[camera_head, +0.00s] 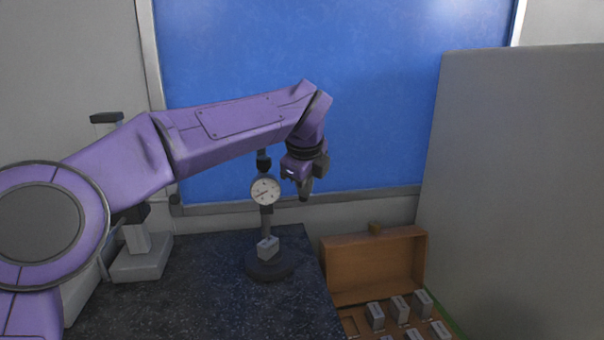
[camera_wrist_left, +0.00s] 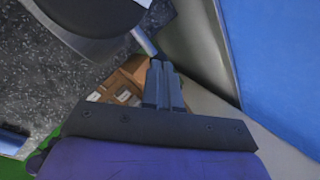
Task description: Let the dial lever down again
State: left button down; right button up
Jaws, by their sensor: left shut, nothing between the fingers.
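The dial gauge (camera_head: 265,190) has a round white face and hangs on a dark stand above a round black base (camera_head: 271,266). A small grey metal block (camera_head: 267,248) sits on that base below the gauge. The dial lever cannot be made out in the head view. My left gripper (camera_head: 305,190) is just right of the gauge, pointing down, with its fingers shut and empty. In the left wrist view the shut fingers (camera_wrist_left: 163,84) show close together. A large dark rounded part (camera_wrist_left: 85,22) is at the upper left there, with a short pale rod (camera_wrist_left: 144,40) beside it, apart from the fingertips.
The dark speckled table (camera_head: 205,290) carries the stand. An open wooden box (camera_head: 375,262) with several grey blocks is at the lower right. A grey-white stand (camera_head: 142,258) is at the left. A grey panel (camera_head: 520,180) rises at the right.

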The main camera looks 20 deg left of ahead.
pick_arm(q)
jog(key=shift+s+a+y, duration=0.3)
jog(key=shift+a+y, duration=0.2)
jog(key=shift+a, duration=0.1)
pick_arm(e)
jog(key=shift+s+d+f, duration=0.1)
jog(key=shift+s+f, duration=0.05)
jog(key=shift+f, duration=0.05)
pick_arm(q)
jog(key=s+d+r+p, duration=0.1)
jog(key=s+d+r, duration=0.1)
jog(key=r, duration=0.4)
jog(key=s+d+r, duration=0.2)
jog(key=d+r, duration=0.2)
jog(key=r, duration=0.1)
jog(key=shift+s+r+p, duration=0.3)
jog(key=shift+r+p, duration=0.1)
pick_arm(e)
jog(key=shift+s+r, duration=0.2)
jog(key=shift+r, duration=0.4)
jog(key=shift+s+r, duration=0.15)
jog(key=shift+r, duration=0.45)
pick_arm(q)
jog(key=shift+w+d+f, duration=0.1)
pick_arm(e)
jog(key=shift+w, duration=0.1)
